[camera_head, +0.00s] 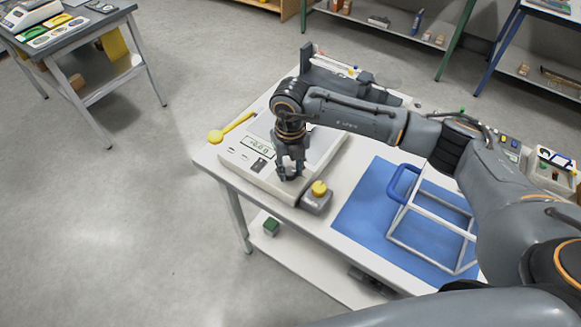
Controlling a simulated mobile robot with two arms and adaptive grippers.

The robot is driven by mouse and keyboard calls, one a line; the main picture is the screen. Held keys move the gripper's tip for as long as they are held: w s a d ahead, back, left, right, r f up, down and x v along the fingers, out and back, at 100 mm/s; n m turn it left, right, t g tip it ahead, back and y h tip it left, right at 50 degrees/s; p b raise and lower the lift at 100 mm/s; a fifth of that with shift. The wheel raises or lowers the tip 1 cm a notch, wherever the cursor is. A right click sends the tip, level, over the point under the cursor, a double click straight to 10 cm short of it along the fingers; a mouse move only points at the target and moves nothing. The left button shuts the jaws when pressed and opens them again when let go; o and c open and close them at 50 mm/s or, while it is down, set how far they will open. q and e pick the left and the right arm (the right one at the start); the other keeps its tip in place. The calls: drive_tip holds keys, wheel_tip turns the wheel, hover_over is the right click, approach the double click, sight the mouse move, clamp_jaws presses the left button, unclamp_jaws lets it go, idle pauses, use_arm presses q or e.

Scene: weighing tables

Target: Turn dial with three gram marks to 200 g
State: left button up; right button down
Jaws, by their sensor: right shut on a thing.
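A white weighing scale (240,161) stands at the near left of the table, with a small lit display (256,143) on its front panel; the reading is too small to be sure of. My right gripper (290,173) points down at the right part of that panel. Its fingers are closed around a small knob there, which appears to be the dial. The fingers hide the dial, and its gram marks and pointer setting cannot be read. My left gripper is out of view.
A grey box with a yellow knob (319,188) sits right of the scale, close to my gripper. A yellow scoop (230,129) lies at the left. A white frame with a blue handle (403,184) stands on a blue mat (364,208). A green cube (271,226) is on the lower shelf.

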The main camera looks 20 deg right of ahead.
drive_tip(key=shift+f, duration=0.1)
drive_tip(key=shift+f+n+b, duration=0.1)
drive_tip(key=shift+n+b, duration=0.8)
drive_tip(key=shift+b, duration=0.3)
drive_tip(key=n+b, duration=0.6)
drive_tip(key=shift+w+d+b, duration=0.1)
drive_tip(key=shift+b, duration=0.3)
use_arm(q)
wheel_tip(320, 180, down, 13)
drive_tip(key=b, duration=0.3)
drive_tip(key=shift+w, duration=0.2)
use_arm(e)
drive_tip(key=shift+n, duration=2)
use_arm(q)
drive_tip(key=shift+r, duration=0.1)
use_arm(e)
drive_tip(key=shift+r, duration=0.2)
drive_tip(key=c, duration=1)
unclamp_jaws()
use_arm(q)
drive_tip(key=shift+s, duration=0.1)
